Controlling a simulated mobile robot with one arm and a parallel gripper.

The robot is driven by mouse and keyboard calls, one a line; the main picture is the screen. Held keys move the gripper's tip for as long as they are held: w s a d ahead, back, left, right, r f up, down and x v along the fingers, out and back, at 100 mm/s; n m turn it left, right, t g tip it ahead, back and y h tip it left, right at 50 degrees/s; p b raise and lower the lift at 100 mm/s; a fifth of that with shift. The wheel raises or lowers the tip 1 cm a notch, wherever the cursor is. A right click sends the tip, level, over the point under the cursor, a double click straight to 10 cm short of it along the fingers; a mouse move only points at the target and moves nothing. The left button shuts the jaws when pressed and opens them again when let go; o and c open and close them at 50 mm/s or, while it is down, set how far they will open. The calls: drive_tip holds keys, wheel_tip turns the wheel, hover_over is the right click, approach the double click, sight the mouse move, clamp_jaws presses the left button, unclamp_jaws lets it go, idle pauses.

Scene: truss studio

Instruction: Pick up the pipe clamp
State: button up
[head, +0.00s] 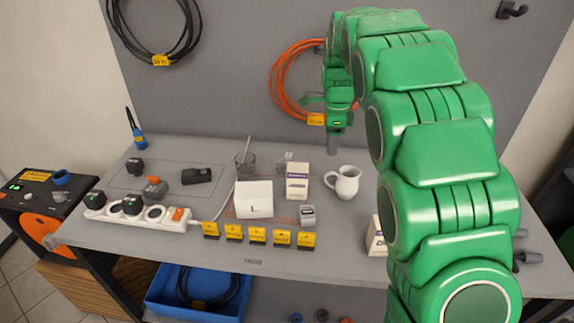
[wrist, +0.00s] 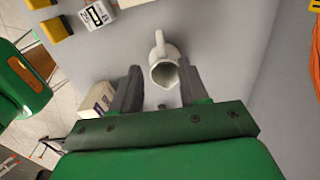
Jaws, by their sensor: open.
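I cannot pick out the pipe clamp with certainty. A small grey piece (head: 285,162) stands behind the white carton, partly hidden, and its shape is too small to tell. Dark grey parts (head: 527,257) lie at the right of the table, partly hidden by my arm. My gripper (head: 334,146) is raised over the back of the table, pointing down. In the wrist view, the fingers of my gripper (wrist: 160,84) are apart with nothing held. A white jug (wrist: 164,68) shows beyond and between the fingertips. A tiny grey spot (wrist: 162,106) is visible between the fingers.
The jug (head: 344,182) stands right of the white carton (head: 297,181). A box marked L (head: 254,199), a glass (head: 245,166), yellow tags (head: 258,235) and a power strip (head: 137,214) crowd the left and centre. Orange cable (head: 285,85) hangs behind my gripper.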

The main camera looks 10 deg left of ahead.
drive_tip(key=shift+o, duration=1.3)
drive_tip(key=shift+r, duration=0.1)
